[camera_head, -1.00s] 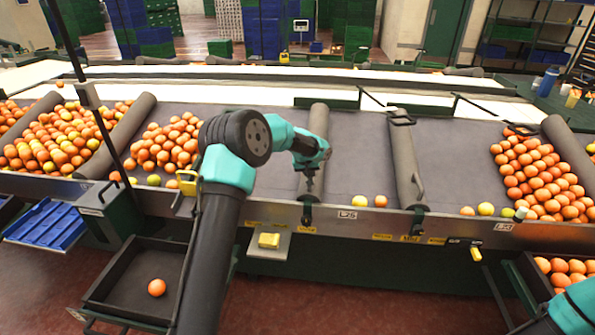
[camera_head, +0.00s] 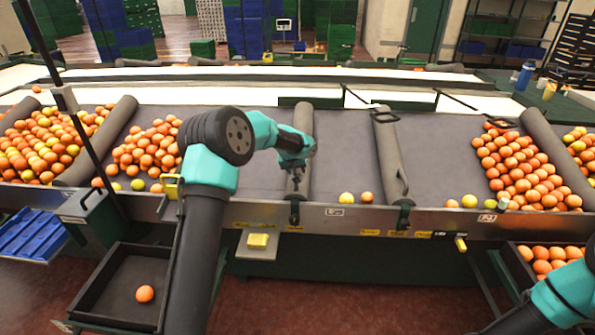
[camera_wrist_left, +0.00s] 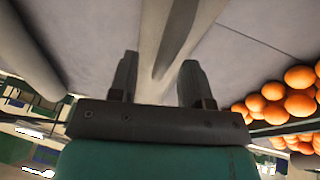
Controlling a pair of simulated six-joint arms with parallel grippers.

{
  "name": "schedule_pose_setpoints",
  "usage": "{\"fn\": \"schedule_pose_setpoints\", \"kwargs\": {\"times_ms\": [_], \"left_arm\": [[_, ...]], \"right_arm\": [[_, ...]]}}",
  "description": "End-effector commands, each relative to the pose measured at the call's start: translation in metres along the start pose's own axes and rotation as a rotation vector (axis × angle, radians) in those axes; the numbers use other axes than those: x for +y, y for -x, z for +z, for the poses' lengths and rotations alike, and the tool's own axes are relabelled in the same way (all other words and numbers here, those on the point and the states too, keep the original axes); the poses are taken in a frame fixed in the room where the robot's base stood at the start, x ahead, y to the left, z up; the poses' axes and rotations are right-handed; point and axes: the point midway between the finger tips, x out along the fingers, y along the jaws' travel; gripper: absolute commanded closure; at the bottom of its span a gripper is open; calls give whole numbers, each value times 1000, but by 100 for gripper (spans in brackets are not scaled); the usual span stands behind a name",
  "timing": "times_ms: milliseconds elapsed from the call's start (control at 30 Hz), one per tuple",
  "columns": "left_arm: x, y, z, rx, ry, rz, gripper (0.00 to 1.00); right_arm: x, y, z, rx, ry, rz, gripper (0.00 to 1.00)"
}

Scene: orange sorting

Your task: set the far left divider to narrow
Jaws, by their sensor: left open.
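A grey padded divider (camera_head: 303,128) runs front to back across the grey sorting bed, left of centre. My left gripper (camera_head: 295,172) is over its near half. In the left wrist view, the fingers of the gripper (camera_wrist_left: 157,85) are apart, with the divider (camera_wrist_left: 163,45) running between them. I cannot tell whether either finger touches it. A second divider (camera_head: 388,150) with a black handle stands to its right. Another divider (camera_head: 100,138) lies further left, between two piles of oranges. My right arm shows at the lower right, but its gripper is out of frame.
Oranges (camera_head: 145,150) are piled left of my left arm, and more oranges (camera_head: 520,165) lie at the right. Two loose fruits (camera_head: 356,198) rest at the front edge between the middle dividers. A metal rail (camera_head: 270,213) borders the bed. A black bin (camera_head: 122,280) holds one orange.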

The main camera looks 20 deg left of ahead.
Motion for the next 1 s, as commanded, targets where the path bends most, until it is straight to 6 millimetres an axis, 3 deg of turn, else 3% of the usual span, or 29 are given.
{"fn": "schedule_pose_setpoints", "kwargs": {"times_ms": [700,1000], "left_arm": [[2,132,0,3,-2,2,56],[2,161,0,1,-1,2,56]], "right_arm": [[0,0,0,0,0,0,56],[0,0,0,0,0,0,56]]}}
